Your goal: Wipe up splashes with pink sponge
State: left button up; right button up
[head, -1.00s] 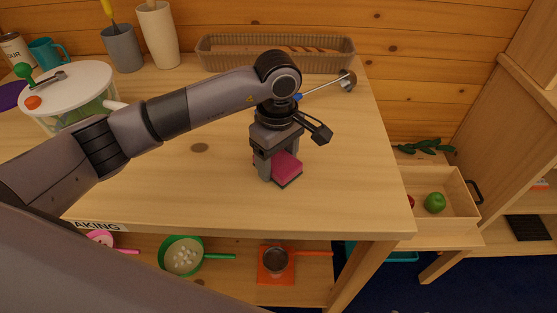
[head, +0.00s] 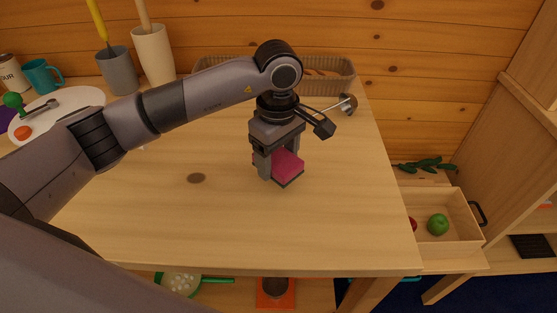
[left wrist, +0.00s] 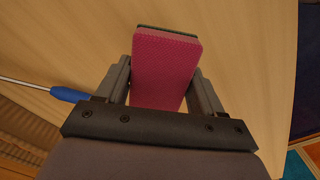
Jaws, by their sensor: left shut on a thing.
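The pink sponge (head: 288,166) has a dark layer on its lower side. My left gripper (head: 275,166) is shut on it over the wooden table (head: 190,225). In the left wrist view the sponge (left wrist: 165,65) sits between the two fingers of the left gripper (left wrist: 160,88). I cannot tell whether the sponge touches the tabletop. My right gripper is not in view.
Grey (head: 118,70) and cream (head: 153,55) utensil holders stand at the back left. The front and right of the tabletop are clear.

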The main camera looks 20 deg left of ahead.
pick_arm(q)
jog(key=shift+r+p, duration=0.7)
jog(key=shift+r, duration=1.1)
